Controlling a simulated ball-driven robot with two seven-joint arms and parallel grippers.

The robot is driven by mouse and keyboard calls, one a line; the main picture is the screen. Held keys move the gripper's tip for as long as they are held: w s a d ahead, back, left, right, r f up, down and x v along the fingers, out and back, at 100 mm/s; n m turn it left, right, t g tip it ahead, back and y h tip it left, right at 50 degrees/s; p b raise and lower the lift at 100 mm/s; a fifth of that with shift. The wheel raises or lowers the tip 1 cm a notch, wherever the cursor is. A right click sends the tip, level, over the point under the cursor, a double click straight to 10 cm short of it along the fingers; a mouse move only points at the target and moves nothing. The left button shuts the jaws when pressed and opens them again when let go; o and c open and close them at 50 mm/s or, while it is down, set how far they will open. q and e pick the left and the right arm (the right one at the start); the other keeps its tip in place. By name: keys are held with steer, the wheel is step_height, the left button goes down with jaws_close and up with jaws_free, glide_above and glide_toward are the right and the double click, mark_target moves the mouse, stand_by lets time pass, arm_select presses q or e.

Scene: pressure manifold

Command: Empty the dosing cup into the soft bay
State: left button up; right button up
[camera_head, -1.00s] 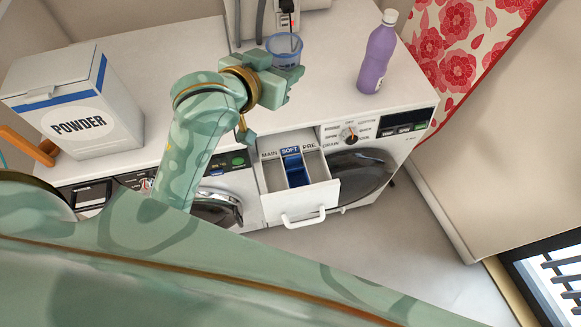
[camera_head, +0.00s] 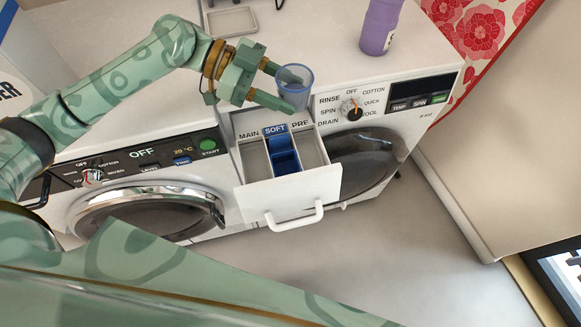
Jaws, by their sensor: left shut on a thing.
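The dosing cup (camera_head: 294,82) is a small translucent blue cup. My left gripper (camera_head: 283,90) is shut on it and holds it roughly upright, just behind and above the open drawer. I cannot tell what is inside the cup. The detergent drawer (camera_head: 290,196) is pulled out and has compartments labelled MAIN, SOFT and PRE. The soft bay (camera_head: 284,158) is the blue middle compartment, in front of and below the cup. My right gripper is not in view.
A purple bottle (camera_head: 379,28) stands on the white top at the back. The powder box (camera_head: 20,75) is partly visible at the left edge. An empty-looking shallow tray (camera_head: 231,21) lies at the back. A control dial (camera_head: 351,108) is right of the drawer.

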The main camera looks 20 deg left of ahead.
arm_select(q)
steer(key=w+a, duration=0.1)
steer(key=a+b, duration=0.1)
steer(key=a, duration=0.1)
steer(key=w+a, duration=0.1)
steer(key=shift+w+a+b, duration=0.25)
steer(key=shift+w+b, duration=0.1)
steer(key=shift+b, duration=0.05)
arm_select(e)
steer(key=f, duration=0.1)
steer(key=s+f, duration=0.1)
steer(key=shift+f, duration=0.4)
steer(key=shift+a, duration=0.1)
arm_select(q)
steer(key=shift+s+f+t, duration=0.1)
steer(key=shift+s+t, duration=0.1)
steer(key=shift+t, duration=0.1)
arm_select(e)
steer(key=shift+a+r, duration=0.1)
